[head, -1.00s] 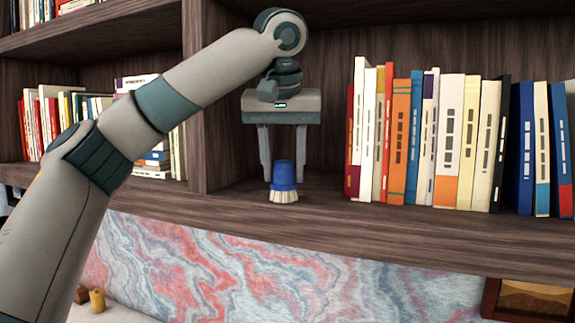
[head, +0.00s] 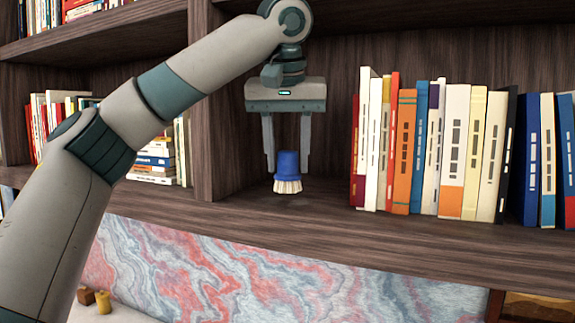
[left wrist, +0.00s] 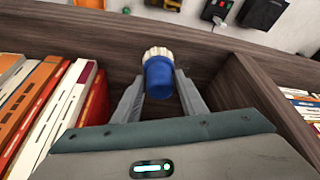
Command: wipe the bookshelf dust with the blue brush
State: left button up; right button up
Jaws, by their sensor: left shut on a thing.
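The blue brush (head: 287,166) has a blue handle on top and pale bristles pointing down. It is upright between the fingers of my left gripper (head: 287,162), which is shut on it. The bristles seem to be a little above the bookshelf board (head: 330,220). In the left wrist view the brush (left wrist: 158,77) sits between the fingertips of my left gripper (left wrist: 160,88). I cannot make out any dust on the shelf. My right gripper is not in view.
A row of upright books (head: 425,150) stands right of the brush. A vertical divider (head: 203,120) rises on the left, with more books (head: 157,160) beyond it. The board between divider and books is clear. A marbled panel (head: 240,265) lies below the shelf.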

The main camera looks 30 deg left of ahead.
pick_arm(q)
jog(key=shift+r, duration=1.2)
jog(key=shift+r, duration=1.5)
